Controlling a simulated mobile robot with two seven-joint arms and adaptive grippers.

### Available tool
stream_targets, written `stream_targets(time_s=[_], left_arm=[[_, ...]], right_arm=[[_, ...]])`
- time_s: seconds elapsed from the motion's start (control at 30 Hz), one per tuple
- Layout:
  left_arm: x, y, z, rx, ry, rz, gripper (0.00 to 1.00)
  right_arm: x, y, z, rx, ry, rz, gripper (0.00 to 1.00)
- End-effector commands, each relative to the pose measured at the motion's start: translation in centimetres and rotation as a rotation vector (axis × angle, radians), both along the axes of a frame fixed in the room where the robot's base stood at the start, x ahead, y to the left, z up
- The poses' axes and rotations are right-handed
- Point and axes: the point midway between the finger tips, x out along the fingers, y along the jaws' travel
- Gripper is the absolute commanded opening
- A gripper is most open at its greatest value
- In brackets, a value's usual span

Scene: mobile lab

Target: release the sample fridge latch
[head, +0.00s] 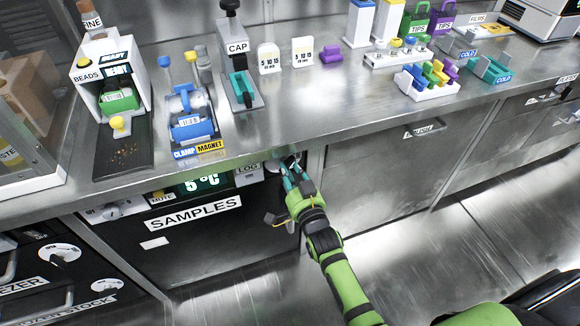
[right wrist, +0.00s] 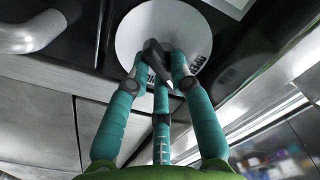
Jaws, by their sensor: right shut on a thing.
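The sample fridge (head: 205,255) is the black front labelled SAMPLES under the bench, with a green 5 °C display. Its latch is a dark handle (right wrist: 153,56) on a round white disc (right wrist: 140,32), seen in the right wrist view. In the head view the disc (head: 273,165) is mostly hidden behind my fingers, at the fridge's upper right. My right gripper (head: 289,172) has its teal fingers shut on the dark handle; it also shows in the right wrist view (right wrist: 158,62). Small print on the disc is partly covered. My left gripper is not in view.
The bench edge (head: 330,141) overhangs just above my right gripper. A pale curved handle (right wrist: 32,34) is at the left of the right wrist view. A freezer (head: 45,270) with its own dial stands at lower left. The floor (head: 400,265) at right is clear.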

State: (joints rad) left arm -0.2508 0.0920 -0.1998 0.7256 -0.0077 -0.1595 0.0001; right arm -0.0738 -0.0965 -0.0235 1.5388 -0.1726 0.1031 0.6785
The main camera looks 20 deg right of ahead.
Motion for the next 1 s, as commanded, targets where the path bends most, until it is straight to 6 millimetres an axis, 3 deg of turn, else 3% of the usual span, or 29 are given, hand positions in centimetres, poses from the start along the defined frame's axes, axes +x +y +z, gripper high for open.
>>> stream_targets(time_s=[0.5, 1.0], left_arm=[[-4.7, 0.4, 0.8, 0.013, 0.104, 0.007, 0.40], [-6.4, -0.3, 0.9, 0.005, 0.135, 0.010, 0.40]], right_arm=[[0.1, -0.1, 0.4, -0.442, -0.018, -0.002, 0.00], [0.1, -0.1, 0.4, -0.615, -0.024, -0.002, 0.00]])
